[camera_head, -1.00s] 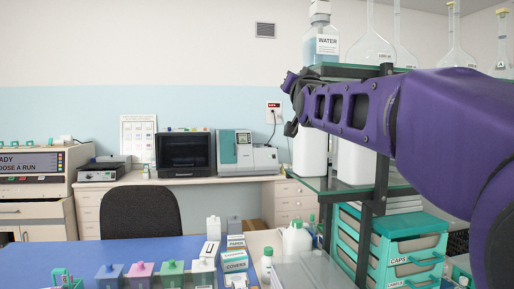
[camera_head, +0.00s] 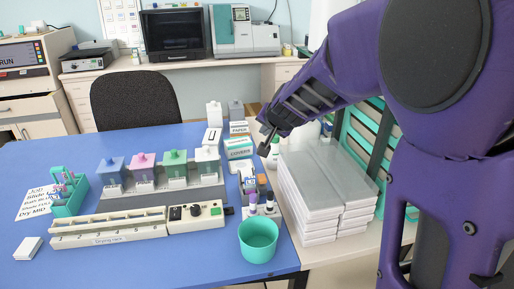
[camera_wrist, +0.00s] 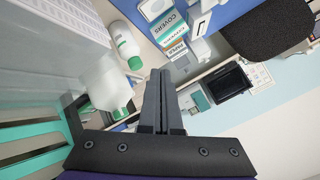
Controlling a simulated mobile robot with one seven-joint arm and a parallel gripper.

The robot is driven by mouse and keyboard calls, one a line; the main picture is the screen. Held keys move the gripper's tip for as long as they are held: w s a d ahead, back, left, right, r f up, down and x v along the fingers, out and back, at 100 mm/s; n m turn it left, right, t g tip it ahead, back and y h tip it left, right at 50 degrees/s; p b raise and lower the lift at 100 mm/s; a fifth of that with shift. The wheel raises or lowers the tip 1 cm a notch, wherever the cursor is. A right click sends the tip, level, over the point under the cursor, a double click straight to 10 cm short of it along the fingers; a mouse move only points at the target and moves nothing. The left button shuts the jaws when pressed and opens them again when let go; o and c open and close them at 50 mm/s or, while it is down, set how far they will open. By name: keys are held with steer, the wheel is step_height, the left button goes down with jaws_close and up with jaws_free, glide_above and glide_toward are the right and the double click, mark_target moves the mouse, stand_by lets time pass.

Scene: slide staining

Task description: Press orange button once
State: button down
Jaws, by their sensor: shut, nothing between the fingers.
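No orange button can be made out for certain. A white control box (camera_head: 196,216) on the blue table has a black knob and small marks too small to read. My gripper (camera_head: 265,146) is shut and empty in the head view, above the table's right side, near the covers box. In the wrist view my gripper (camera_wrist: 160,75) shows its two fingers together, touching no button.
Lidded staining jars (camera_head: 144,168) stand on the blue table (camera_head: 110,265) behind a drying rack (camera_head: 110,229). A teal cup (camera_head: 258,240) stands at the front. Stacked white boxes (camera_head: 302,205) lie at right. A black chair (camera_head: 135,98) is behind the table.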

mark_target(262, 180)
steer(key=shift+s+a+f+g, duration=0.15)
steer(key=shift+s+f, duration=0.05)
steer(key=shift+f, duration=0.3)
steer(key=shift+s+a+f+g, duration=0.1)
steer(key=shift+s+f+g, duration=0.1)
steer(key=shift+f, duration=0.35)
steer(key=shift+s+a+f+g, duration=0.15)
steer(key=shift+f, duration=0.35)
step_height(262, 180, down, 9)
steer(key=b, duration=0.7)
steer(key=shift+r, duration=0.15)
steer(key=shift+f, duration=0.2)
stand_by(0.6)
steer(key=shift+f, duration=0.25)
